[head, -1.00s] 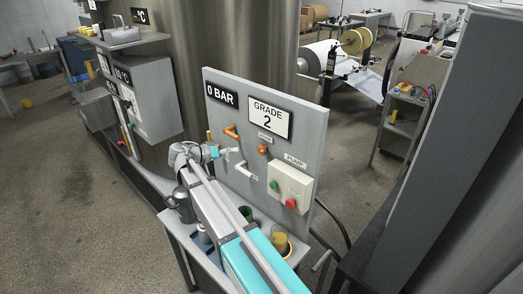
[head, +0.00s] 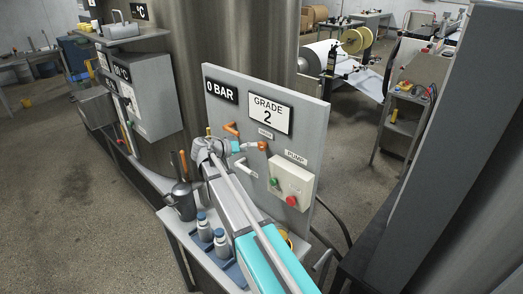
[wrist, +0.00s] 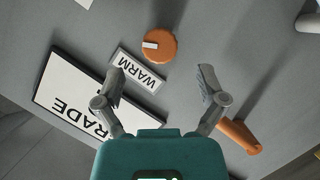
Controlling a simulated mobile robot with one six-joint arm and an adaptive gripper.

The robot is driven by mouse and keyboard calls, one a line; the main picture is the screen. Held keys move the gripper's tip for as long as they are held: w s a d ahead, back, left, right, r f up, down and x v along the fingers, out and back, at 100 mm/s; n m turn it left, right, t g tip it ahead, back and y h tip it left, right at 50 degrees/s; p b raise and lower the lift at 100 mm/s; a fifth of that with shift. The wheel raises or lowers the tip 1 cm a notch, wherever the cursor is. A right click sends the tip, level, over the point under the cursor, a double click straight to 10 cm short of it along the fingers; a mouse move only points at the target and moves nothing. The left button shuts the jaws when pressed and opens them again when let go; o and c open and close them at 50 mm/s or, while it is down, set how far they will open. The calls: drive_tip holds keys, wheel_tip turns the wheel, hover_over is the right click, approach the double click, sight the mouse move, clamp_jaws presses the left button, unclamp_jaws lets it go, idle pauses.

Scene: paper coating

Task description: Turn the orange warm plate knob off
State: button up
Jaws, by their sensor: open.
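The orange warm plate knob (wrist: 160,46) is round with a white mark, and sits on the grey panel beside the WARM label (wrist: 138,72). The white mark points left in that view. My gripper (wrist: 163,80) is open and empty, its two fingers spread wide. In the head view the knob (head: 262,146) is just right of my gripper (head: 250,147), whose fingers point at it. I cannot tell whether they touch it.
An orange lever handle (wrist: 238,136) projects from the panel close to my right finger. A white lever (head: 246,168) and the pump box (head: 291,186) with green and red buttons are below the knob. The GRADE 2 sign (head: 270,115) is above. Bottles (head: 205,227) stand on the bench.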

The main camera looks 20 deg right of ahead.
sight(260, 147)
drive_tip(key=shift+b+x, duration=0.65)
drive_tip(key=shift+x, duration=2.25)
drive_tip(key=c, duration=1.1)
drive_tip(key=shift+c, duration=0.2)
